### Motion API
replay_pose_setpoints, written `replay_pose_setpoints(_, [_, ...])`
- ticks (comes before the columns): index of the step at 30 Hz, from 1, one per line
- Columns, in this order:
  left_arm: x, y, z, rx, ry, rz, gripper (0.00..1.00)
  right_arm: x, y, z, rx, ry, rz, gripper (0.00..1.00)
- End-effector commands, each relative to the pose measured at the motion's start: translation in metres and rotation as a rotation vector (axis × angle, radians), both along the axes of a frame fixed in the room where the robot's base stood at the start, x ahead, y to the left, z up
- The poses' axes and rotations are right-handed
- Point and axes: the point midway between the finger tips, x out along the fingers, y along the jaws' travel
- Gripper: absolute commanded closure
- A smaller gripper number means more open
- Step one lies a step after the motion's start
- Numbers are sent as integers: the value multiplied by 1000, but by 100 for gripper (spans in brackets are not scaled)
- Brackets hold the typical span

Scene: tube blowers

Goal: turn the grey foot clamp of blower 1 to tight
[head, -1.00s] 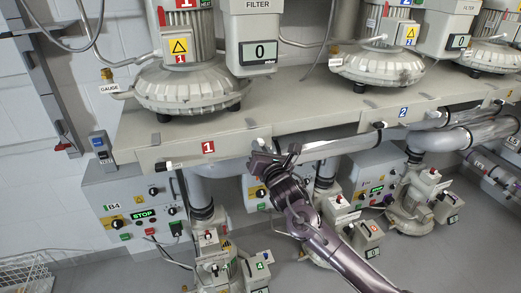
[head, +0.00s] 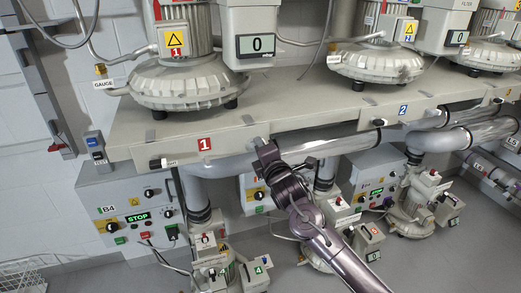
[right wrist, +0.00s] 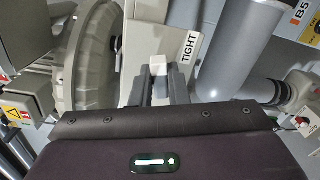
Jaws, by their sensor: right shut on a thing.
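Blower 1 (head: 185,80) stands on a beige shelf (head: 330,121) whose front edge carries a red 1 label (head: 204,144). My right gripper (head: 262,145) is at that front edge, right of the label. In the right wrist view its two grey fingers (right wrist: 158,88) are shut on a small light grey block, the foot clamp (right wrist: 157,64). A white TIGHT label (right wrist: 190,48) is just right of the clamp. In the head view the gripper mostly hides the clamp. My left gripper is not in view.
A thick grey pipe (head: 235,165) runs under the shelf close to my right gripper. Control box B4 (head: 128,208) and several small pumps stand below. Another knob (head: 158,163) sits on the shelf edge at left. Blower 2 (head: 378,62) is to the right.

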Motion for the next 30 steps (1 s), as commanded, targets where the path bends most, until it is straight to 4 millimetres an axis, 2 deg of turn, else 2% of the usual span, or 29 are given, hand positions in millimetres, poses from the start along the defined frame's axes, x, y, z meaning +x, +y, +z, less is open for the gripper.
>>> replay_pose_setpoints(12, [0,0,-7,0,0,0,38,0,0,-5,228,77,0,100])
replay_pose_setpoints(30, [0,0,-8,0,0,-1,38,0,0,-6,280,95,0,100])
